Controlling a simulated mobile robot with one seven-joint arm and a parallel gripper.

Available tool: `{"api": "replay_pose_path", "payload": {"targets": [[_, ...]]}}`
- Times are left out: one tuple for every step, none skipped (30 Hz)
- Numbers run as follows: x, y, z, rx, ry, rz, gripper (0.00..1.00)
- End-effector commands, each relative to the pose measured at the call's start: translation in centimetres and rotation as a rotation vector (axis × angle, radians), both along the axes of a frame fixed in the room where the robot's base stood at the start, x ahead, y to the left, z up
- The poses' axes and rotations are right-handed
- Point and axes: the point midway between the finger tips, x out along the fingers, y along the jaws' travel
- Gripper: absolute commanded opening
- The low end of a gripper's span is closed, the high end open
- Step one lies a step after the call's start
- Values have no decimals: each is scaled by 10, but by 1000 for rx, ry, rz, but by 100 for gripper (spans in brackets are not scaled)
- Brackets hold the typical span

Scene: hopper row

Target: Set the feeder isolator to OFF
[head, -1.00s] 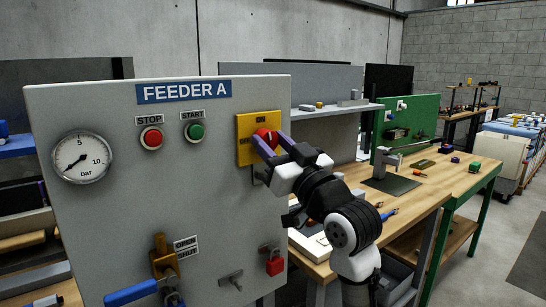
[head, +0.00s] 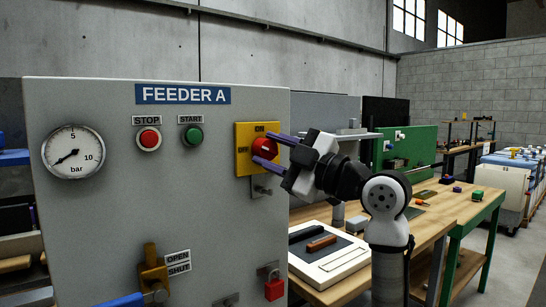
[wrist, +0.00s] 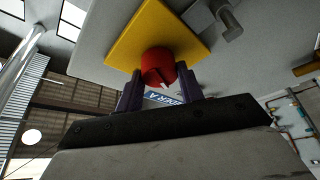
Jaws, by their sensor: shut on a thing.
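The feeder isolator is a red knob (head: 264,144) on a yellow plate (head: 243,161) at the right side of the grey FEEDER A panel (head: 110,215). The plate reads ON at the top and has a partly unclear label at its left. My gripper (head: 268,151) reaches in from the right, shut on the red knob, one purple finger above the other. In the wrist view the red knob (wrist: 158,66) sits between the two fingers, against the yellow plate (wrist: 150,28). A small white mark shows on its near face. The knob's exact angle is hard to tell.
STOP (head: 149,139) and START (head: 193,135) buttons and a pressure gauge (head: 73,151) are left of the isolator. A valve handle (head: 152,270) and red padlock (head: 274,287) are lower down. A wooden bench (head: 455,207) stands to the right.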

Motion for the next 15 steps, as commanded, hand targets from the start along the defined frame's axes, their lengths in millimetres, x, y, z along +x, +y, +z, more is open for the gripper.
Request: {"api": "replay_pose_path", "payload": {"targets": [[0,0,0,-36,-23,2,15],[0,0,1,-57,-39,1,15],[0,0,1,-84,-60,1,15],[0,0,1,-104,-75,1,15],[0,0,1,-125,-89,1,15],[0,0,1,-149,-107,1,15],[0,0,1,-167,-119,1,15],[0,0,1,-184,-131,1,15],[0,0,1,-206,-147,1,15],[0,0,1,-221,-159,1,15],[0,0,1,-236,-168,2,15],[0,0,1,-253,-182,1,15],[0,0,1,-265,-191,1,15],[0,0,1,-276,-199,1,15],[0,0,1,-290,-209,1,15]]}}
